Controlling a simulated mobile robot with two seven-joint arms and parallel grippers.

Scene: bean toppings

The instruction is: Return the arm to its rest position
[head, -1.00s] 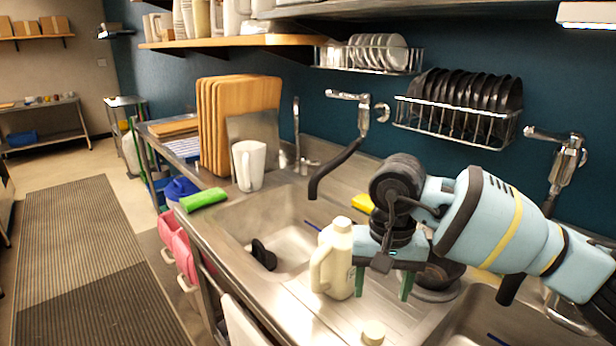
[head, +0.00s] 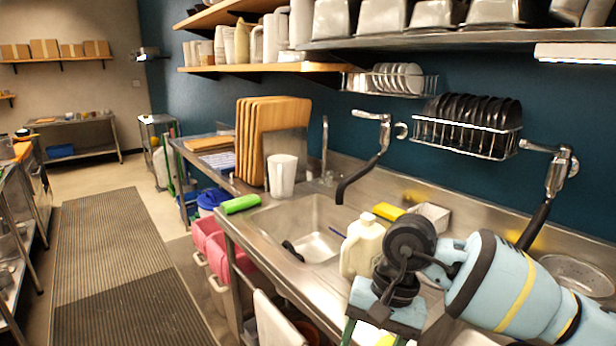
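My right arm comes in from the right, light blue with a yellow band. Its gripper (head: 374,333) hangs at the bottom of the head view, in front of the cream jug. Its green fingers stand apart, with their tips cut off or near the lower edge. I see nothing gripped between them, though a pale yellow item shows low behind. The cream jug (head: 362,247) stands upright on the steel counter by the sink, partly hidden by my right wrist. My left gripper is not in view.
The sink basin (head: 305,228) holds a dark object. A white pitcher (head: 282,176) and wooden boards (head: 262,130) stand behind. Faucets and a rack of dark plates (head: 468,125) line the wall.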

